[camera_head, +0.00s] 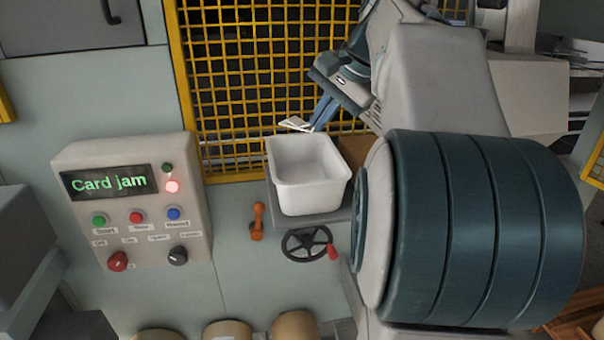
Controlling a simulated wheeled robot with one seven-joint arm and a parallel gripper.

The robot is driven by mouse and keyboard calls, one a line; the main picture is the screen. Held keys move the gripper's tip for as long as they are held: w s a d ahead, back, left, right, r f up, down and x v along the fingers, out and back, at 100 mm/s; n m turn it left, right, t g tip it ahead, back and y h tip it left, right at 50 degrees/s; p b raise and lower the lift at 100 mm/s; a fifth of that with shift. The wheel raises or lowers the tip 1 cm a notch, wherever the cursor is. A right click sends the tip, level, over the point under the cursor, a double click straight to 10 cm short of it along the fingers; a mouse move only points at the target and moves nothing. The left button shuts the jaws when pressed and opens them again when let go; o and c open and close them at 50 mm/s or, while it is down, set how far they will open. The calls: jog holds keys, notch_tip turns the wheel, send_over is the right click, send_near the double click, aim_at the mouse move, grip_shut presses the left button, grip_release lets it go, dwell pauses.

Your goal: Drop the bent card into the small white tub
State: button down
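The small white tub (312,198) stands on a grey ledge in front of the yellow mesh guard, with its open top facing me. No contents show inside it. My gripper (314,126) is at the tub's back edge, pointing down. Its blue-grey fingers appear shut on the bent card (295,124), a small pale piece sticking out to the left of the fingertips. The card appears just above or behind the tub's back rim; I cannot tell the exact height or depth. My arm hides the area right of the tub.
A control box (135,200) with a lit "Card jam" display and several buttons is on the left. An orange lever (257,221) and a handwheel (306,243) sit below the tub. The yellow mesh guard (240,70) stands close behind the tub.

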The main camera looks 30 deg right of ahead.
jog(key=shift+f, duration=0.1)
jog(key=c, duration=1.6)
grip_release()
